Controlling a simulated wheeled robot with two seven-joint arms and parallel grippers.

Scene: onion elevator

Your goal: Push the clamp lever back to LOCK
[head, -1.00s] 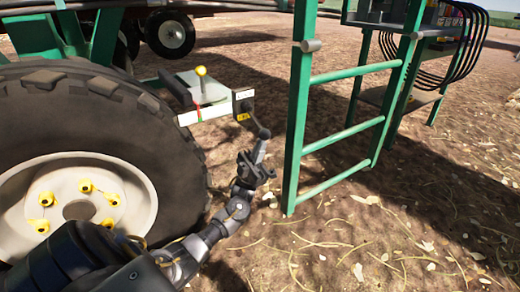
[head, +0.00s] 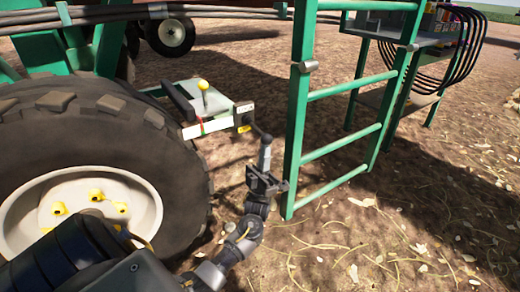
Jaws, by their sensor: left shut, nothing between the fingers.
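A lever with a yellow ball knob (head: 203,85) stands nearly upright on a grey plate beside the big wheel. Red and green marks show on the white bar (head: 212,126) below it; no word LOCK is readable. My left gripper (head: 264,181) is shut and empty, just below that handle and well below and right of the yellow knob. I cannot tell whether it touches the handle. My right gripper is not in view.
A large black tyre (head: 150,150) fills the left side, close to my left arm. A green ladder (head: 297,110) stands just right of my left gripper. A shelf with black hoses (head: 470,50) is at the back right. Straw-strewn ground at the lower right is open.

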